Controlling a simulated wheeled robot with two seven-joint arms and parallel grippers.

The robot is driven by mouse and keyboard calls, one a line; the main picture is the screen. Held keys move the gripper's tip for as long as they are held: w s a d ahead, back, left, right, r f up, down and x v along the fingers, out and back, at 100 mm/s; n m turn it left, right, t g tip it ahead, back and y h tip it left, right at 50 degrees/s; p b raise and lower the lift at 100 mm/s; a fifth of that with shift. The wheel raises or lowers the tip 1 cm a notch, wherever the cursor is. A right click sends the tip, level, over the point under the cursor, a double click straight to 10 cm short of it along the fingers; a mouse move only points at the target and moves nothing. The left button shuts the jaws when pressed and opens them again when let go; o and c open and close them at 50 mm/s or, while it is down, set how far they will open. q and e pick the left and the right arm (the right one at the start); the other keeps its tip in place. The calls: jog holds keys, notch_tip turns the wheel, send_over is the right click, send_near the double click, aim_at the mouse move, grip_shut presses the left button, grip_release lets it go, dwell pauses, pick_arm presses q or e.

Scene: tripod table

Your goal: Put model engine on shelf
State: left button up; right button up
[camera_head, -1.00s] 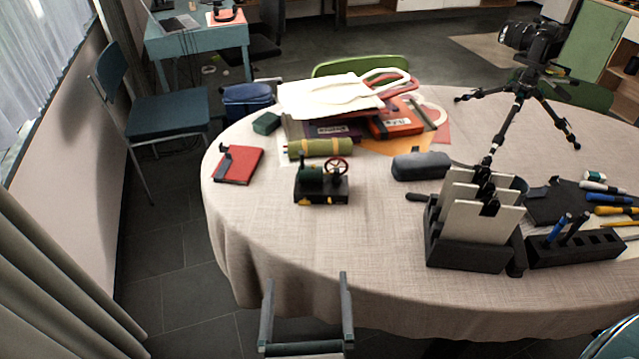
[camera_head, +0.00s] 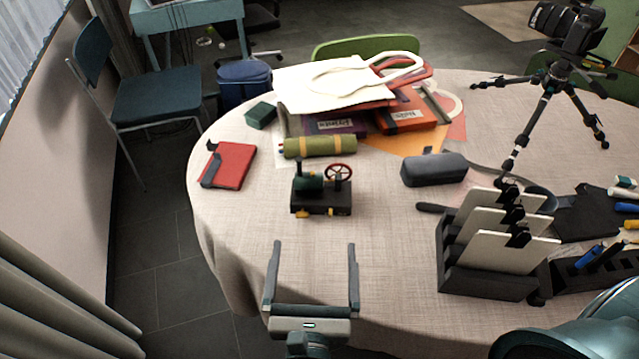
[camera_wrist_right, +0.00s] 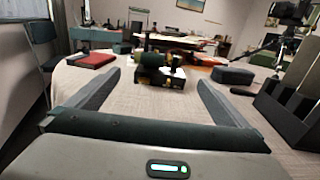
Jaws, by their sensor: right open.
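The model engine (camera_head: 321,196) stands upright on the round table (camera_head: 390,250). It has a black base, a dark green boiler and a red flywheel. My right gripper (camera_head: 315,246) is open and empty over the table's front edge, in front of the engine and apart from it. In the right wrist view the engine (camera_wrist_right: 160,74) is straight ahead, between and beyond the two open fingers (camera_wrist_right: 157,88). No shelf can be clearly made out in the head view. My left gripper is not in view.
A red notebook (camera_head: 232,166) lies left of the engine, and a green roll (camera_head: 319,147) lies behind it. A grey case (camera_head: 433,170) and a black file rack (camera_head: 480,275) stand to the right. A camera tripod (camera_head: 553,92) stands at the back right.

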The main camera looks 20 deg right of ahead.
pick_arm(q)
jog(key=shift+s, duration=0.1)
pick_arm(e)
jog(key=shift+s, duration=0.15)
pick_arm(q)
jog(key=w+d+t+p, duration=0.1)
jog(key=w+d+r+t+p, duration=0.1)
jog(key=p, duration=0.1)
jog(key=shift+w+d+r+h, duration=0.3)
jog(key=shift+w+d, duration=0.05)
pick_arm(e)
send_near(318, 184)
jog(key=x, duration=0.3)
jog(key=shift+r, duration=0.1)
jog(key=p+x, duration=0.1)
jog(key=x, duration=0.3)
jog(key=shift+w+d, duration=0.1)
jog(key=shift+w, duration=0.3)
jog(key=shift+w+d, duration=0.25)
jog(key=shift+w, duration=0.3)
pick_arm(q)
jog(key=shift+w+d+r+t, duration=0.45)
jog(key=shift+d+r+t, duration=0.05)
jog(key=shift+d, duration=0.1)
pick_arm(e)
jog(key=shift+c, duration=0.6)
